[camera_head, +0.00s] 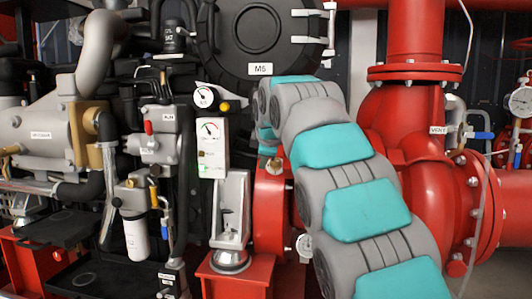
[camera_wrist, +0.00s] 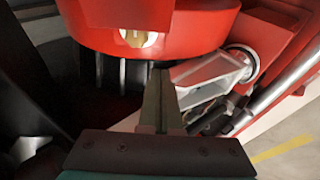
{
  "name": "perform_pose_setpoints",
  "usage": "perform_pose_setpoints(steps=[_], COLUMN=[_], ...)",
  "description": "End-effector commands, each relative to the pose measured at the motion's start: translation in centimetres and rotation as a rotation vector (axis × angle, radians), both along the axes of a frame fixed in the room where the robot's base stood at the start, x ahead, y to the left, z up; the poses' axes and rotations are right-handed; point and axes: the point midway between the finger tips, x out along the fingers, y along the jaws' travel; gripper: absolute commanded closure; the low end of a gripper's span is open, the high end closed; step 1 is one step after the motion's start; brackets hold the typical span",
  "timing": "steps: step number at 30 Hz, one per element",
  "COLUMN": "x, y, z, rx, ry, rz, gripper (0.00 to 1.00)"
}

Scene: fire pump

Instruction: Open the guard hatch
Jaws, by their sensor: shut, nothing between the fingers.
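No part in view is clearly marked as the guard hatch, and I cannot tell which one it is. A red rounded housing (camera_wrist: 185,35) fills the top of the wrist view, with a small opening showing a pale and brass fitting (camera_wrist: 140,39). My gripper (camera_wrist: 161,75) is shut and empty. Its fingertips point up at the lower edge of this housing, and I cannot tell whether they touch it. In the head view my grey and teal arm reaches from the lower right towards the middle, and the gripper is hidden behind it. A red casing (camera_head: 271,215) stands left of the arm.
A white-grey bracket (camera_wrist: 212,72) and a metal rod (camera_wrist: 283,92) lie close right of my fingers. A large black round cover (camera_head: 252,35) is behind the arm. Gauges, pipes and a white filter (camera_head: 136,238) crowd the left; a red pipe (camera_head: 413,120) stands right.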

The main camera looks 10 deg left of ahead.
Motion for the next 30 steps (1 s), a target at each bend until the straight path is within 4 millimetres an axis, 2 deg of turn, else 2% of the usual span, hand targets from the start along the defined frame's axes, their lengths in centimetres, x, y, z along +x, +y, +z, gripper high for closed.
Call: perform_pose_setpoints(steps=[2, 10, 23, 30], x=[0.8, 0.3, 0.2, 0.1], y=[0.0, -3.3, -4.0, -6.3], z=[-0.8, -0.5, -0.4, -0.4], rx=[-0.001, 0.000, 0.001, 0.000], ry=[0.004, 0.003, 0.001, 0.002], rz=[-0.001, -0.002, 0.000, 0.000], gripper=[1.00, 1.00, 1.00, 1.00])
